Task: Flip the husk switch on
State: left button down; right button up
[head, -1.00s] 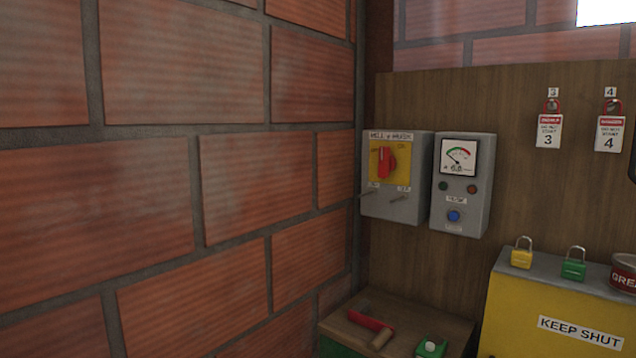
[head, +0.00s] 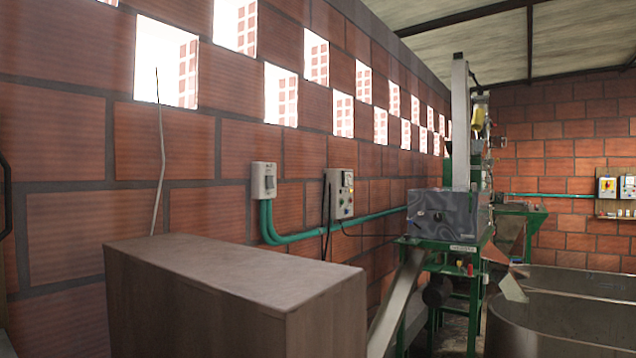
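No switch marked husk can be made out. Neither of my grippers is in view.
A large brown block (head: 230,290) stands close in front. A white breaker box (head: 264,181) and a control box (head: 340,193) are on the left wall by a green pipe (head: 375,219). A green-framed machine (head: 447,214) and metal tanks (head: 560,320) stand to the right.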

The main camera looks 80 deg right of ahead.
aim_at(269, 178)
jog(key=z, duration=2.45)
jog(key=l+u, duration=0.3)
jog(key=l, duration=0.8)
jog(key=i+l+u, duration=0.2)
jog(key=l+u, duration=0.3)
jog(key=l, duration=0.45)
jog(key=l+u, duration=0.5)
jog(key=l, duration=0.45)
jog(key=i+l+u, duration=0.4)
jog(key=l, duration=0.25)
jog(key=i+l+u, duration=0.2)
jog(key=i+l, duration=0.1)
jog(key=l, duration=0.1)
